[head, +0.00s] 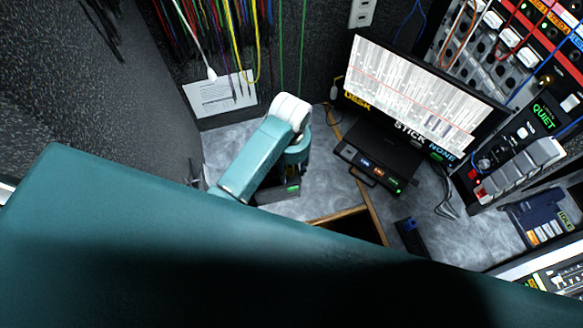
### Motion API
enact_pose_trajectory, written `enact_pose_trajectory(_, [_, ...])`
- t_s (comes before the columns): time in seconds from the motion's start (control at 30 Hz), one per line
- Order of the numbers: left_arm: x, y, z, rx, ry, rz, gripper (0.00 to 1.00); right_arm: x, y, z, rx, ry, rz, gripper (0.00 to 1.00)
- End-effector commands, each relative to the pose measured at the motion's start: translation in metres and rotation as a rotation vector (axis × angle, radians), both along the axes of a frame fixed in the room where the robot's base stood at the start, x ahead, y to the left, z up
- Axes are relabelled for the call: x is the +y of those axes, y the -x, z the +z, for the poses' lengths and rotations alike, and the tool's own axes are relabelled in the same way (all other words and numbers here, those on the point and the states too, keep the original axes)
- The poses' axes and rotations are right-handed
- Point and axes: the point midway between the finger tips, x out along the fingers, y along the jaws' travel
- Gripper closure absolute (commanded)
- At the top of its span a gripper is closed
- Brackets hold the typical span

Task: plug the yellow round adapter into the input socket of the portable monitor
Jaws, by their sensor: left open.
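My left arm reaches over the desk and bends down at a white joint. My left gripper (303,172) is below that joint, largely hidden by the arm, over the grey desk near a small dark device with a green light (292,189). It is open. A wide monitor (420,98) with a lit white screen stands tilted at the right of the desk; it may be the portable monitor. A small yellowish piece (338,82) shows at its left edge, too small to identify as the adapter. I cannot make out the input socket. My right gripper is out of view.
Below the monitor is a black unit (380,160) with lit buttons. A wood-edged opening (350,222) is in the desk. Hanging cables (220,35) cover the back wall, and racks with patch cords (510,60) stand at right. Bare grey desk (228,145) lies left of the gripper.

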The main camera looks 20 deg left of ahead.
Motion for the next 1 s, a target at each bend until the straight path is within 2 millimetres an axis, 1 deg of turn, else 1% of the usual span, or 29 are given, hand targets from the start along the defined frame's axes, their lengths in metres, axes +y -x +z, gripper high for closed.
enact_pose_trajectory(0.17, [0.001,-0.002,0.022,-0.007,-0.004,0.000,0.59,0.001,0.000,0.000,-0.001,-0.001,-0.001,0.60])
enact_pose_trajectory(0.4, [0.000,-0.003,0.061,-0.009,-0.007,0.001,0.59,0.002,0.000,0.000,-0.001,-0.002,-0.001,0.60])
enact_pose_trajectory(0.5, [-0.001,-0.002,0.071,-0.009,-0.008,0.001,0.59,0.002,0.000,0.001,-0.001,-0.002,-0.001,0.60])
enact_pose_trajectory(0.7, [-0.001,-0.001,0.080,-0.006,-0.008,0.001,0.59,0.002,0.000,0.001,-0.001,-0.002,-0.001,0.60])
enact_pose_trajectory(1.0, [-0.001,-0.001,0.079,-0.005,-0.008,0.001,0.59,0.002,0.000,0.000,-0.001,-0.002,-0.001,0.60])
